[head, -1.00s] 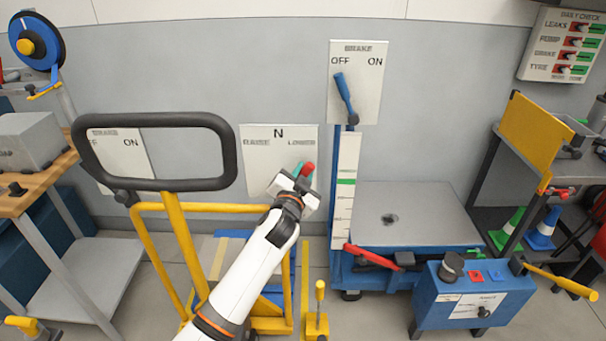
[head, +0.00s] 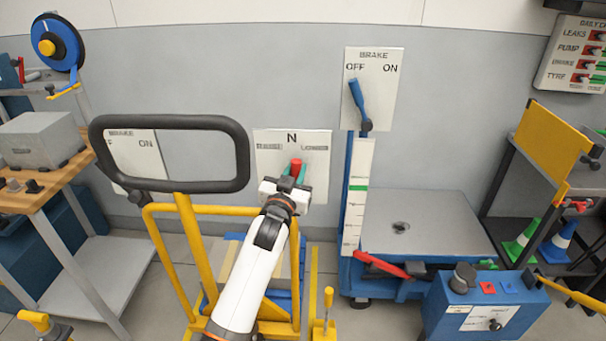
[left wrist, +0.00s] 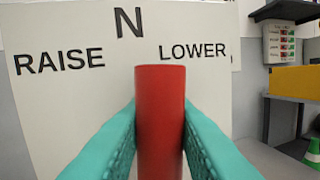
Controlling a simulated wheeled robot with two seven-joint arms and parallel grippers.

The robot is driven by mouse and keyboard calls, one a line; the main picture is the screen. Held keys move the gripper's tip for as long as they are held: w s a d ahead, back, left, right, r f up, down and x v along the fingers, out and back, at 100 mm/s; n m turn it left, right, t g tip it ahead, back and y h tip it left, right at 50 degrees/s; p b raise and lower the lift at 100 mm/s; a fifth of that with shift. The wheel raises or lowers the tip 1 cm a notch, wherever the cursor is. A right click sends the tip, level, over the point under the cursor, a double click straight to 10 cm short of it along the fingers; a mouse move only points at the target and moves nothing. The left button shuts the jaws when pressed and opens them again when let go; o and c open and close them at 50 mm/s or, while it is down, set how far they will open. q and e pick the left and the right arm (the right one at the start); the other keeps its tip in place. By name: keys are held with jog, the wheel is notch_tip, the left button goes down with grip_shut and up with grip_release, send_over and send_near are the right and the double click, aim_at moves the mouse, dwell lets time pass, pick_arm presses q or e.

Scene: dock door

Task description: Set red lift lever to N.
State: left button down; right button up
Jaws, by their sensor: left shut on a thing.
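The red lift lever (head: 296,167) stands in front of a white plate (head: 265,140) marked RAISE, N and LOWER. My left gripper (head: 293,177) is shut on the lever. In the left wrist view the lever's red grip (left wrist: 160,120) is upright between my teal fingers (left wrist: 160,140), both touching it. Its top is below and a little right of the N, between RAISE and LOWER. The lever's lower end is hidden. My right gripper is not in view.
A black-rimmed frame on a yellow pallet truck (head: 182,240) stands just left of my arm. To the right are a brake plate (head: 372,80) with a blue lever towards OFF, and a blue scale lift (head: 425,225) with a red pedal.

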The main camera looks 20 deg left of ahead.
pick_arm(q)
jog(key=shift+s+a+n, duration=0.15)
jog(key=shift+a+n, duration=0.3)
jog(key=shift+n, duration=0.25)
jog(key=c, duration=1.5)
grip_release()
jog(key=s+f, duration=0.1)
jog(key=s, duration=1.1)
jog(key=shift+d+f+b, duration=0.35)
jog(key=shift+d, duration=0.1)
jog(key=shift+f, duration=0.1)
